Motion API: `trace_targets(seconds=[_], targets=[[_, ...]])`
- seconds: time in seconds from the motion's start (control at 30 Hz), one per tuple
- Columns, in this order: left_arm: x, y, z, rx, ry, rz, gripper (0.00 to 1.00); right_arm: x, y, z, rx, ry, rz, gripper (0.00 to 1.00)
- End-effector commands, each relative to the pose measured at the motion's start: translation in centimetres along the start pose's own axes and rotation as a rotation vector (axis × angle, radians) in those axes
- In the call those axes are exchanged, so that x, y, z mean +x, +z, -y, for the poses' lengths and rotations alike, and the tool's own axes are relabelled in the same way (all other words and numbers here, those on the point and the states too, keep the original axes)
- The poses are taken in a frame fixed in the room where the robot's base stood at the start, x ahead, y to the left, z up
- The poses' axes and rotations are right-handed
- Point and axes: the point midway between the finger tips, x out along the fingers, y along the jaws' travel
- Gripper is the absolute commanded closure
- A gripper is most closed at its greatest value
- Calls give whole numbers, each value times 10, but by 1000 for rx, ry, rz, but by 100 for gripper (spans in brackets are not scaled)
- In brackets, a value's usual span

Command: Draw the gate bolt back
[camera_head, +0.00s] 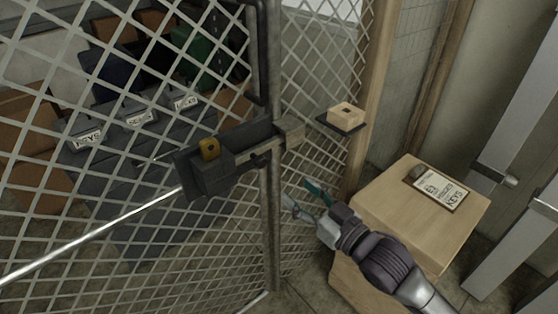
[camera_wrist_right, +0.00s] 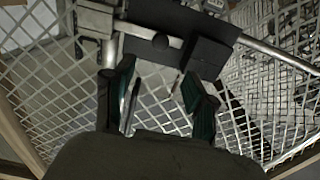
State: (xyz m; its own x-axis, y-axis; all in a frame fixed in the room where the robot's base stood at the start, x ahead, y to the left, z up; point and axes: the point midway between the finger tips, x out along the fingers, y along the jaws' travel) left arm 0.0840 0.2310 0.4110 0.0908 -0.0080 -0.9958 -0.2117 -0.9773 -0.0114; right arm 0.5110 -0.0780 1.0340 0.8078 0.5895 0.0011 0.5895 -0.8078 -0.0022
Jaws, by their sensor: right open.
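The gate bolt (camera_head: 255,146) is a grey bar in a dark housing (camera_head: 211,173) on the mesh gate (camera_head: 120,215). Its right end reaches a grey block (camera_head: 290,134) at the post; I cannot tell how deep it sits. A dark knob (camera_head: 261,160) sticks out below the bar; it also shows in the right wrist view (camera_wrist_right: 160,41). A brass padlock-like piece (camera_head: 209,149) sits on the housing. My right gripper (camera_head: 302,195) is open and empty, below and right of the knob. In the right wrist view its green-padded fingers (camera_wrist_right: 157,88) stand apart below the bar. My left gripper is not in view.
A wooden box (camera_head: 375,206) with a sign (camera_head: 440,187) stands right of my right gripper. A small ledge (camera_head: 341,124) holds a pale block (camera_head: 346,114). A bright rod (camera_head: 95,240) runs left from the housing. Behind the mesh stand labelled bins (camera_head: 140,121).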

Motion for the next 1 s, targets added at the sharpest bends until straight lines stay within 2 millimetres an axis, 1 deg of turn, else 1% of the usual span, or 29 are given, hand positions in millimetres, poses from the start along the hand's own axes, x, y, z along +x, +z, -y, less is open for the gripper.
trace_targets(seconds=[0.07,0.17,0.4,0.53,0.7,0.83,1.0], targets=[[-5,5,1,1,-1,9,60,14,-3,0,0,1,-3,44],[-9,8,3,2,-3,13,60,35,-4,-1,-1,2,-3,44],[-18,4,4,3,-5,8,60,86,-3,-1,-2,2,-2,44],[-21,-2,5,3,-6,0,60,107,-2,-1,-2,2,-1,44],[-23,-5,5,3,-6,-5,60,123,0,-1,-2,2,0,44],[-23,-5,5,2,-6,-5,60,127,0,-1,-2,2,1,44],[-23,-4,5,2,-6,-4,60,127,0,-1,-3,2,1,44]])
